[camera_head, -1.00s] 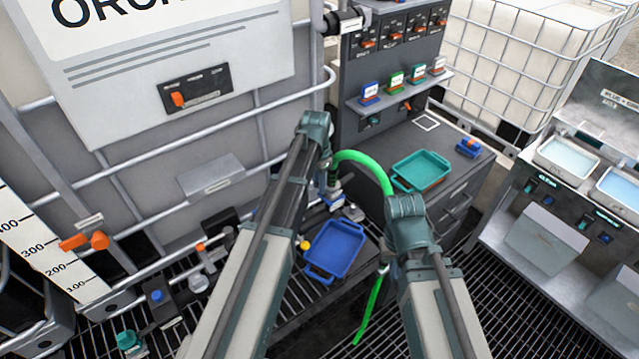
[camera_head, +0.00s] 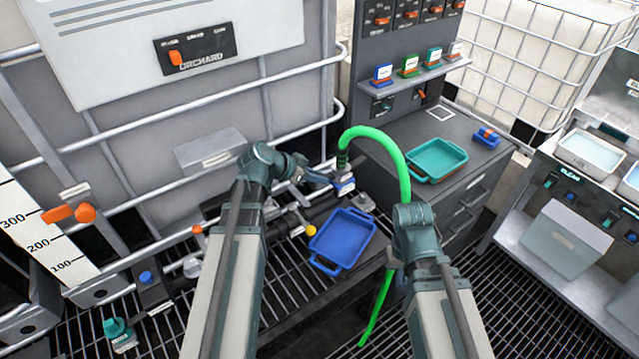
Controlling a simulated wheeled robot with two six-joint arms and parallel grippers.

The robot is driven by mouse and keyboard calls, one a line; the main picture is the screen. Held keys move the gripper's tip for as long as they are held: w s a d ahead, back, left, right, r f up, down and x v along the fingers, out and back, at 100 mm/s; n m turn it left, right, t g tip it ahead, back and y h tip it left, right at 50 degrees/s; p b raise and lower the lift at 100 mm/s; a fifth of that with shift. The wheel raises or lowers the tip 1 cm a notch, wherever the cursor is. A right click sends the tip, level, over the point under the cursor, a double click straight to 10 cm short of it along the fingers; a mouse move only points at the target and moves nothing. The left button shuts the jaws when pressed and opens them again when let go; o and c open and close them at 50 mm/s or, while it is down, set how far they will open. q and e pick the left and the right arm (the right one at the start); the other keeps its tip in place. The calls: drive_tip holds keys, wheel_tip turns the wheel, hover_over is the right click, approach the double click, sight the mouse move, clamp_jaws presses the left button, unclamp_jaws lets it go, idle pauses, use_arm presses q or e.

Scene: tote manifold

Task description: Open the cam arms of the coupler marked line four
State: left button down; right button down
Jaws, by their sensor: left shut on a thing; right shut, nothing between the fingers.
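I cannot tell how far either cam arm is swung. My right arm rises at the lower right; its gripper is hidden behind its own links.
A blue tray (camera_head: 341,240) lies right of a yellow-ended handle (camera_head: 311,230). A teal tray (camera_head: 437,160) and a blue block (camera_head: 487,138) are on the grey cabinet. Tagged blocks stand on the shelf (camera_head: 420,78).

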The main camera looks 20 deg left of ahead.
use_arm(q)
drive_tip(key=shift+s+a+f+t+h+b, duration=0.15)
drive_tip(key=shift+f+t+h+b, duration=0.4)
drive_tip(key=shift+b, duration=0.7)
drive_tip(key=shift+t+h+b, duration=0.25)
drive_tip(key=shift+t+b, duration=0.1)
drive_tip(key=shift+b, duration=0.25)
use_arm(e)
drive_tip(key=shift+f, duration=2.4)
use_arm(q)
drive_tip(key=c, duration=0.7)
unclamp_jaws()
drive_tip(key=p+v, duration=0.6)
drive_tip(key=v, duration=0.8)
drive_tip(key=shift+p, duration=0.4)
use_arm(e)
wheel_tip(320, 180, up, 7)
drive_tip(key=shift+f, duration=0.1)
